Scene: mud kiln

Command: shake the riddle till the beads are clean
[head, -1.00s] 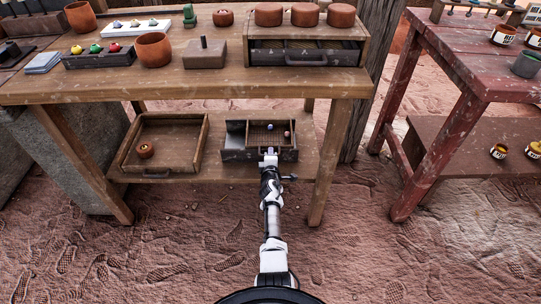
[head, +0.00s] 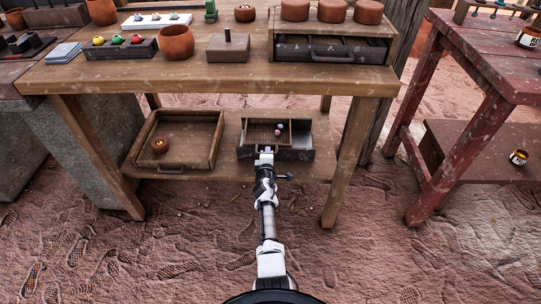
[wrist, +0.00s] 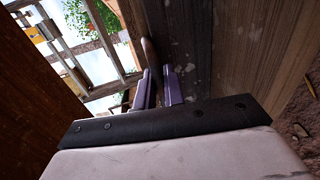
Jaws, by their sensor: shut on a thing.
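The riddle (head: 257,136), a small wooden-framed sieve, sits at the left side of a dark tray (head: 303,151) on the lower shelf. Two small beads (head: 278,130), one bluish and one pinkish, lie close together near its right side. My gripper (head: 266,152) is at the front of the riddle, shut on it. In the wrist view, the purple fingers (wrist: 158,88) are close around a brown rounded piece that looks like its handle. The riddle's mesh and the beads do not show clearly there, and any dirt on the beads is too small to tell.
A wooden drawer-like tray (head: 214,150) holding a small brown pot (head: 160,146) stands left on the same shelf. The wooden tabletop (head: 200,79) overhangs the shelf, with table legs at both sides. A red table (head: 485,70) stands to the right.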

